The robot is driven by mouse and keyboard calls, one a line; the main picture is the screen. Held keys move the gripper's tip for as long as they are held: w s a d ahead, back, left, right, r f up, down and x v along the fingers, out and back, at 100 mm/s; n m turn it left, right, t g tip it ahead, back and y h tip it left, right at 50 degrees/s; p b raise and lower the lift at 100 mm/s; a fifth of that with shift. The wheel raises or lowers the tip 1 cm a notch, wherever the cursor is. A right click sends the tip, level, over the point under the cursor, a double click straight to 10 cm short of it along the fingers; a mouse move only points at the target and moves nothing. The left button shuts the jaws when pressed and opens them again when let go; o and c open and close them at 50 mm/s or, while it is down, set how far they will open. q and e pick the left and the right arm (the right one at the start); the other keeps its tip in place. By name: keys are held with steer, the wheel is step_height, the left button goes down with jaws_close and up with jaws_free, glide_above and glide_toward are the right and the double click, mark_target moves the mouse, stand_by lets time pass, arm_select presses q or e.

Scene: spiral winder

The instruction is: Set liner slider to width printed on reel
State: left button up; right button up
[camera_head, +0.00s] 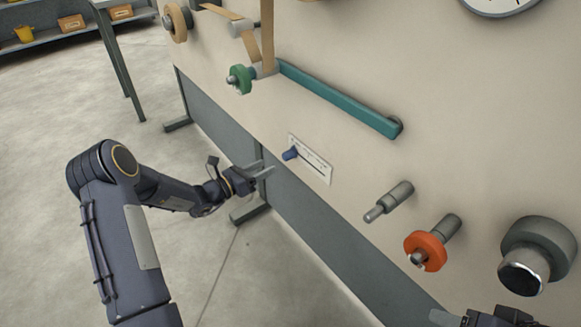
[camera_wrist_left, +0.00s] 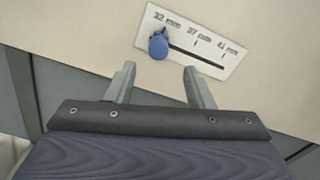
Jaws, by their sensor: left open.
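The liner slider has a blue knob (camera_head: 290,154) on a white scale plate (camera_head: 322,175) fixed to the beige machine face. In the left wrist view the plate (camera_wrist_left: 228,69) reads 32 mm, 37 mm and 41 mm, and the blue knob (camera_wrist_left: 158,46) stands at the 32 mm end of the slot. My left gripper (camera_head: 266,169) is open and empty, just left of the knob; its fingers (camera_wrist_left: 159,74) point at the plate, apart from the knob. A brown reel (camera_head: 178,24) is at the upper left; no print on it is legible. My right gripper (camera_head: 478,318) is cut off at the bottom edge.
A teal bar (camera_head: 340,101) and a green collar (camera_head: 239,80) stick out above the slider. A grey spindle (camera_head: 388,202), an orange collar (camera_head: 425,251) and a large grey knob (camera_head: 540,252) protrude to the right. The floor on the left is clear around my left arm.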

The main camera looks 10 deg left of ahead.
mark_target(284, 157)
arm_select(q)
steer(key=b+x, duration=0.2)
steer(key=x, duration=0.5)
steer(key=shift+w+d, duration=0.25)
steer(key=shift+w, duration=0.1)
jaws_close()
